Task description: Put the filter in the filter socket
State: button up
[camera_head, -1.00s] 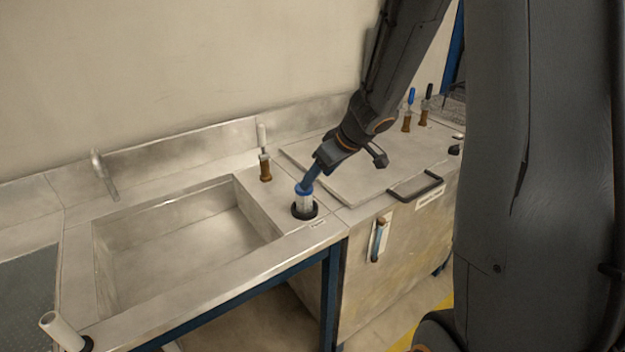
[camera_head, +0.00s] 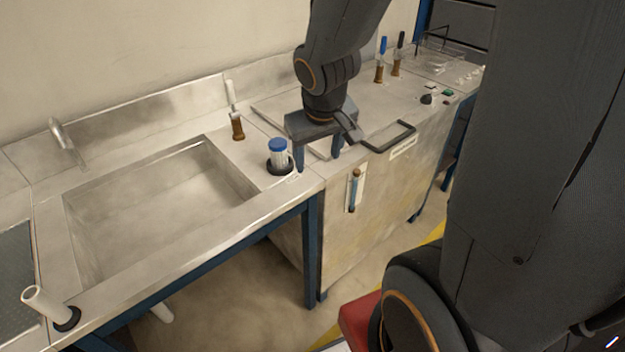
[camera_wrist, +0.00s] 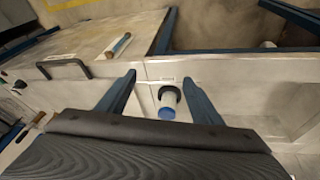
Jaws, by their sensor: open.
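The filter (camera_head: 279,158), a white cylinder with a blue cap, stands about upright in a black ring, the filter socket (camera_head: 276,170), on the steel counter right of the basin. How deep it sits cannot be told. My gripper (camera_head: 318,164) is open and empty, just right of the filter in the head view, with its two blue fingers pointing down and apart from it. In the wrist view, the filter (camera_wrist: 168,101) and the black socket ring (camera_wrist: 176,91) appear between and beyond the spread fingers of my gripper (camera_wrist: 160,77).
The basin (camera_head: 84,225) with a tap (camera_head: 68,143) lies left. A brown-based valve (camera_head: 237,128) stands behind the filter. A black handle (camera_head: 391,136) is on the lid at right. A white tube (camera_head: 45,302) leans in a black ring at the near left corner.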

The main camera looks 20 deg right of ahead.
jog(key=s+a+f+g+y, duration=0.1)
jog(key=s+a, duration=0.3)
jog(key=s, duration=0.2)
jog(key=shift+s+m+g, duration=0.15)
jog(key=shift+m+g, duration=0.15)
jog(key=shift+g, duration=0.1)
jog(key=shift+f, duration=0.1)
jog(key=shift+g, duration=0.3)
notch_tip(320, 180, down, 4)
jog(key=b, duration=0.4)
jog(key=shift+f, duration=0.25)
jog(key=shift+d, duration=0.1)
